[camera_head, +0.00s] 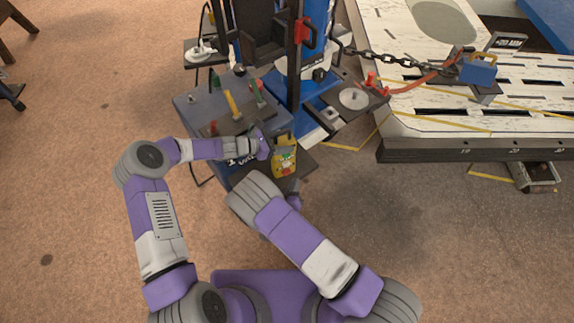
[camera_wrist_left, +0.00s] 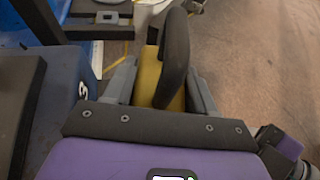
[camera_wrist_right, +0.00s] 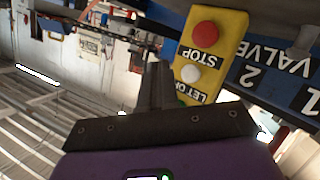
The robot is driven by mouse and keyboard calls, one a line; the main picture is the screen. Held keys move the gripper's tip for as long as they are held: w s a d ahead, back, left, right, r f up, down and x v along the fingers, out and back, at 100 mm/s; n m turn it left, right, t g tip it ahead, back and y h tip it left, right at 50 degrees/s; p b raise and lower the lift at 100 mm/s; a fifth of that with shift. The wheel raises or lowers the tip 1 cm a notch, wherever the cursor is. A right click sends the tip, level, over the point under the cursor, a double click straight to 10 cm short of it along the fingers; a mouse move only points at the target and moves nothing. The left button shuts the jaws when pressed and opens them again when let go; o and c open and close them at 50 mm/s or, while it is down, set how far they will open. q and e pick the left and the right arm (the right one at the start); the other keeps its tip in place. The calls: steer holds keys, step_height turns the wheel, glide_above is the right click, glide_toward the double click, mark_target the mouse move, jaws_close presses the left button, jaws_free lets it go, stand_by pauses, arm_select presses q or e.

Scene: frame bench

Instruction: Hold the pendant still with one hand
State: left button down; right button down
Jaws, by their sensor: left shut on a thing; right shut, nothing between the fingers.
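The pendant (camera_head: 284,163) is a yellow box hanging at the bench's front right corner. In the right wrist view the pendant (camera_wrist_right: 222,50) shows a red STOP button (camera_wrist_right: 204,34) and a white button (camera_wrist_right: 190,75), with lettering partly hidden. My left gripper (camera_head: 268,147) is shut on the pendant from the left. In the left wrist view its yellow side (camera_wrist_left: 150,75) sits between the fingers, beside a dark curved handle (camera_wrist_left: 176,50). My right gripper (camera_wrist_right: 158,85) is shut and empty, its fingers just beside the pendant's button face; contact cannot be told. In the head view my right arm mostly hides it.
The bench (camera_head: 190,105) carries coloured levers (camera_head: 232,104); a VALVE label (camera_wrist_right: 285,60) shows nearby. A plate with a metal disc (camera_head: 353,98) stands to the right.

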steer(key=shift+w+a, duration=0.25)
steer(key=shift+w, duration=0.4)
steer(key=shift+w+a, duration=0.3)
steer(key=shift+w, duration=0.35)
steer(key=shift+w+a, duration=0.25)
steer(key=shift+w, duration=0.4)
steer(key=shift+w+a, duration=0.1)
steer(key=shift+w, duration=0.05)
stand_by(0.5)
steer(key=shift+w+a, duration=0.1)
steer(key=shift+w, duration=0.1)
steer(key=shift+w+a, duration=0.2)
steer(key=shift+w, duration=0.3)
stand_by(1.7)
steer(key=shift+s, duration=0.1)
stand_by(0.8)
steer(key=shift+s+d, duration=0.35)
steer(key=shift+s, duration=0.45)
steer(key=shift+s+d, duration=0.35)
steer(key=shift+s, duration=0.4)
steer(key=shift+s+d, duration=0.3)
steer(key=shift+s, duration=0.5)
steer(key=shift+s+d, duration=0.35)
steer(key=shift+s, duration=0.4)
